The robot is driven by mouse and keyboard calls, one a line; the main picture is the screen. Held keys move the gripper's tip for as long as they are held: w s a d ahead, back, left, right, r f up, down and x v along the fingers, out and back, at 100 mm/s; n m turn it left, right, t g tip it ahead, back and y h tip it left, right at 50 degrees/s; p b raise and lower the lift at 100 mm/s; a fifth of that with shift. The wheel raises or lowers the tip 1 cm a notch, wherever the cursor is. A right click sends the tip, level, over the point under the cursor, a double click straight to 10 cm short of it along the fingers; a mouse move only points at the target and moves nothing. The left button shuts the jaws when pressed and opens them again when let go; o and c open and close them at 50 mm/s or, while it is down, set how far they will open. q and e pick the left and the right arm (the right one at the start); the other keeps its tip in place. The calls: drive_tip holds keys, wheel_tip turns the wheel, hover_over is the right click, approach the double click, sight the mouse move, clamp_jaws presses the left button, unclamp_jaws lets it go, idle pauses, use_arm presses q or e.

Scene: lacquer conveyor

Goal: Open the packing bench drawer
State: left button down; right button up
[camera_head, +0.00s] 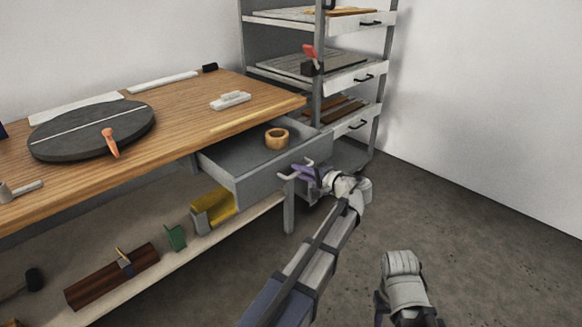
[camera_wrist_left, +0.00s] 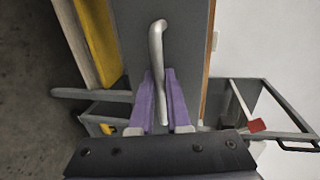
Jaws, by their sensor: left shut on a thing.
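The packing bench drawer (camera_head: 225,167) is grey and stands pulled out from under the right end of the wooden bench top (camera_head: 190,115). A tan tape roll (camera_head: 277,139) sits in the drawer. My left gripper (camera_head: 296,172) is at the drawer's front. In the left wrist view, its purple fingers (camera_wrist_left: 160,98) are shut on the grey drawer handle (camera_wrist_left: 155,50), one on each side. The handle runs out from the grey drawer front (camera_wrist_left: 185,45). My right gripper is not clearly visible.
A dark turntable (camera_head: 95,131) and a white block (camera_head: 230,100) are on the bench. A yellow item (camera_head: 212,208) and a dark wooden block (camera_head: 112,275) lie on the lower shelf. A rack with drawers (camera_head: 350,78) stands behind. The floor to the right is clear.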

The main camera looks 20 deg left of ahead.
use_arm(q)
drive_tip(key=shift+d, duration=0.4)
drive_tip(key=c, duration=1.2)
unclamp_jaws()
drive_tip(key=shift+o, duration=0.2)
drive_tip(key=p+v, duration=0.1)
drive_tip(key=v, duration=0.7)
drive_tip(key=shift+p, duration=0.3)
drive_tip(key=shift+s, duration=0.1)
